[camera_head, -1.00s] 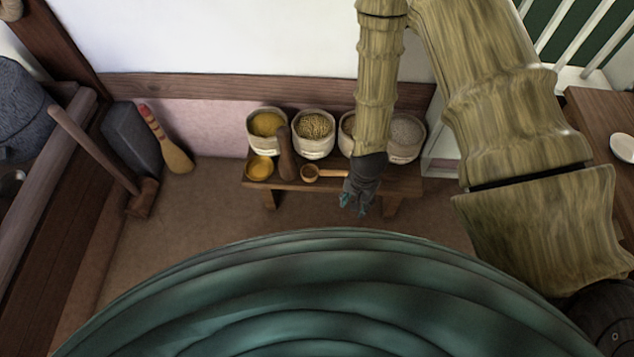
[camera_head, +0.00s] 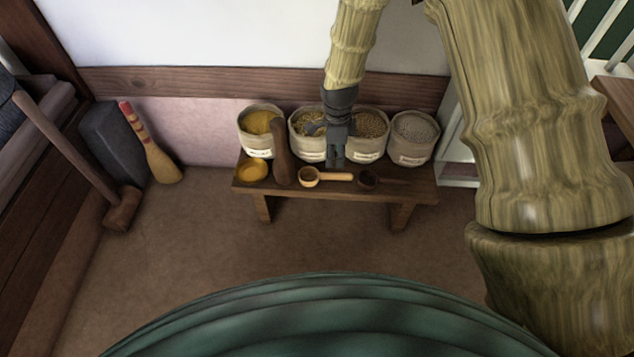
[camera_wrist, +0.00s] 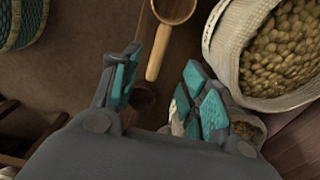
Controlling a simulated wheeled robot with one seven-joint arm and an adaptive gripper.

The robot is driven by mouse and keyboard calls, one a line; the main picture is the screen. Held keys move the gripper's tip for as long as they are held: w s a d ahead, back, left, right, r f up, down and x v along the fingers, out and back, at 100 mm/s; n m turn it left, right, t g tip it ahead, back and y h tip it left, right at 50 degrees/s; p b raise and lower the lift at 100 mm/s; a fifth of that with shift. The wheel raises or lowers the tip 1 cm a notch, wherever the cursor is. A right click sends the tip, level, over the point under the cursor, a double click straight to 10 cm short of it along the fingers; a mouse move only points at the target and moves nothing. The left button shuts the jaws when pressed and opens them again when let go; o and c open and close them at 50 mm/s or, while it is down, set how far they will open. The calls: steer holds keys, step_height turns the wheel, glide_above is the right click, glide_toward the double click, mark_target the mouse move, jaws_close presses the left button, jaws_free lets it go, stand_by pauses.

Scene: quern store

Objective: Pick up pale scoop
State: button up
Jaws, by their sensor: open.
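The pale scoop (camera_head: 339,177) lies on the low wooden bench, its round bowl at the left and its light handle pointing right. In the wrist view, the pale scoop (camera_wrist: 158,52) has its bowl at the top edge and its handle end pointing down between my fingers. My gripper (camera_head: 336,163) is open and empty, its fingers over or just behind the handle in the head view. In the wrist view my gripper (camera_wrist: 163,75) has teal-padded fingers apart on either side of the handle's end. Contact with the scoop is not visible.
A dark scoop (camera_head: 368,180) lies right of the pale one. A dark upright club-like piece (camera_head: 281,158) and yellow bowl (camera_head: 252,171) stand left. Several filled sacks, including a grey-filled one (camera_head: 412,137), line the back of the bench (camera_head: 300,193). Floor in front is clear.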

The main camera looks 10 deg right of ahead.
mark_target(332, 174)
step_height(332, 174, down, 6)
steer(key=shift+r+b, duration=0.15)
steer(key=shift+b, duration=0.65)
steer(key=shift+a+f+b, duration=0.15)
steer(key=shift+f+b, duration=0.45)
steer(key=shift+f, duration=0.65)
steer(key=shift+a+f+b, duration=0.1)
steer(key=shift+f+b, duration=0.5)
steer(key=shift+f, duration=0.6)
jaws_close()
